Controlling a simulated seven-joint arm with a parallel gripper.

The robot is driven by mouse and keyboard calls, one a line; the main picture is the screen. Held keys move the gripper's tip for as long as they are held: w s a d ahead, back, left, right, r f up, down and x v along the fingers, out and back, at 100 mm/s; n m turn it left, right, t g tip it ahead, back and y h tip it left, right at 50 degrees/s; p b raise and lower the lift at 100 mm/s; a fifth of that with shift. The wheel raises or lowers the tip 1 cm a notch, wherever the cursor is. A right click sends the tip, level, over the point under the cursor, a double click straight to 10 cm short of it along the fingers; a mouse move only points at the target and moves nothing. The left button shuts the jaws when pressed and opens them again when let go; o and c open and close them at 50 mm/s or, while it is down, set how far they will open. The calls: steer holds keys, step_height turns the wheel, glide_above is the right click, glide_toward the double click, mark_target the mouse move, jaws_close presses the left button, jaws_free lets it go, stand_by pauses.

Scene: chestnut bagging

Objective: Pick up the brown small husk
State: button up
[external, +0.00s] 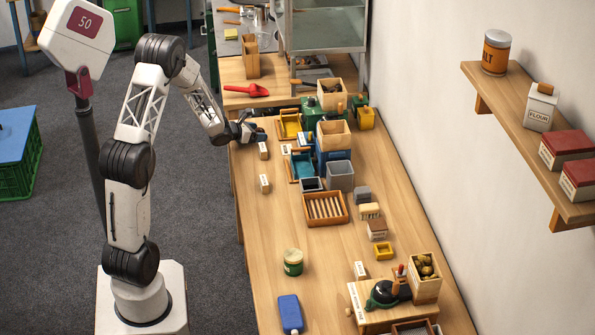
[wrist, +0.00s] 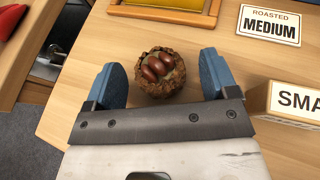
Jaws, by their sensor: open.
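The brown small husk (wrist: 160,74) sits on the wooden table in the wrist view. It is a round, rough brown shell with a few shiny chestnuts showing in its top. My gripper (wrist: 162,82) is open, with one blue finger on each side of the husk. There is a visible gap between the husk and each finger. In the external view my gripper (external: 256,133) is low over the left edge of the table, and the husk cannot be made out there.
A "SMALL"-type label block (wrist: 290,102) stands close to the right finger. A "ROASTED MEDIUM" sign (wrist: 269,25) and a yellow tray with a wooden frame (wrist: 205,18) lie beyond the husk. The table edge is at the left. A red scoop (external: 252,91) lies farther back.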

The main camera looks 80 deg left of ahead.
mark_target(257, 129)
stand_by(0.5)
steer(key=c, duration=1)
steer(key=shift+r, duration=0.1)
steer(key=shift+r, duration=4.9)
